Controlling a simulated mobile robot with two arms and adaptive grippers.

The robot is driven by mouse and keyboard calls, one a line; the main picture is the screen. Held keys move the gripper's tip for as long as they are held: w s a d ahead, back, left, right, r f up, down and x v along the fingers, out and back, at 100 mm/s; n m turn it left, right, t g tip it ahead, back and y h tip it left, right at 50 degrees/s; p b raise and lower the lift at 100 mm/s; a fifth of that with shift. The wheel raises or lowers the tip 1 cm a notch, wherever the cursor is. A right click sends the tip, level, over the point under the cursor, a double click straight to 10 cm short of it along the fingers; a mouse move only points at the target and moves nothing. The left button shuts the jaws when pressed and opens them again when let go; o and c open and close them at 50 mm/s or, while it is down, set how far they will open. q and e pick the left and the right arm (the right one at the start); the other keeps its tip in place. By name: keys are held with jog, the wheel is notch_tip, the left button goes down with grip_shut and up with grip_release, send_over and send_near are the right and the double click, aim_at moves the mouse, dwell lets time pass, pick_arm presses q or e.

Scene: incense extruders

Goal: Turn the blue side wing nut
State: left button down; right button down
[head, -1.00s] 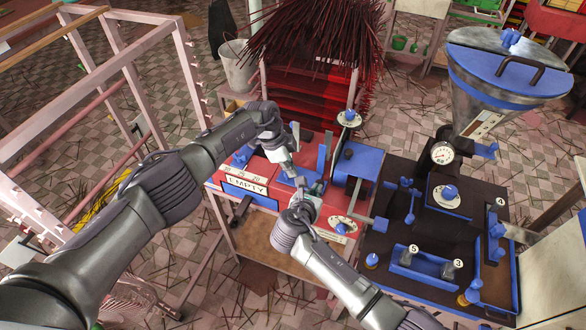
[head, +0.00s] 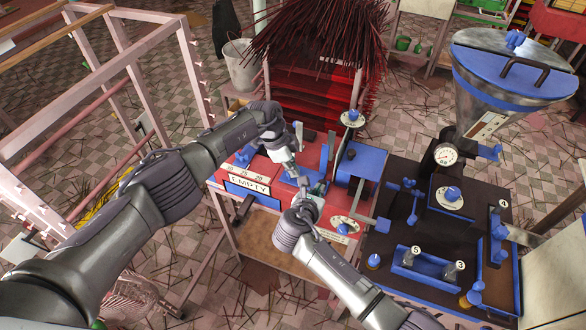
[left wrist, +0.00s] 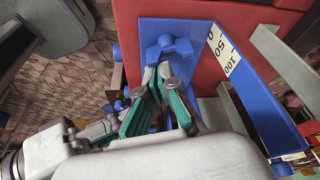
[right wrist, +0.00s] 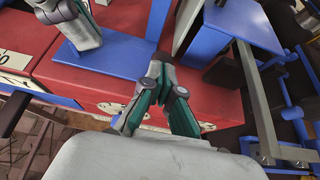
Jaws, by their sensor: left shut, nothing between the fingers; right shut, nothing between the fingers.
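In the left wrist view a blue wing nut (left wrist: 167,47) with stubby lobes sits on a blue upright plate (left wrist: 190,28) at the red machine. My left gripper (left wrist: 158,72) is shut and empty, its tips just below the nut; whether they touch it I cannot tell. In the head view the nut is hard to make out behind my left gripper (head: 292,170). My right gripper (head: 312,190) is shut and empty close by; in its wrist view the tips (right wrist: 162,68) are over the red machine top (right wrist: 125,80), by the end of a blue plate (right wrist: 108,52).
A slide with a number scale (left wrist: 222,50) stands right of the nut. A blue block (head: 362,160) and a dark extruder table (head: 420,225) with a hopper (head: 510,75) lie to the right. Pink racks (head: 110,90) stand left; incense sticks (head: 315,35) hang behind.

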pick_arm(q)
jog(key=shift+s+a+f, duration=0.1)
jog(key=shift+a, duration=0.35)
pick_arm(e)
jog(key=shift+d, duration=0.2)
dwell(0.9)
pick_arm(q)
jog(key=shift+a, duration=0.25)
pick_arm(e)
jog(key=shift+a, duration=0.15)
pick_arm(q)
jog(key=shift+a+m+g, duration=0.1)
jog(key=shift+m+g, duration=0.2)
jog(key=shift+m, duration=0.5)
jog(key=shift+a, duration=0.3)
dwell(0.8)
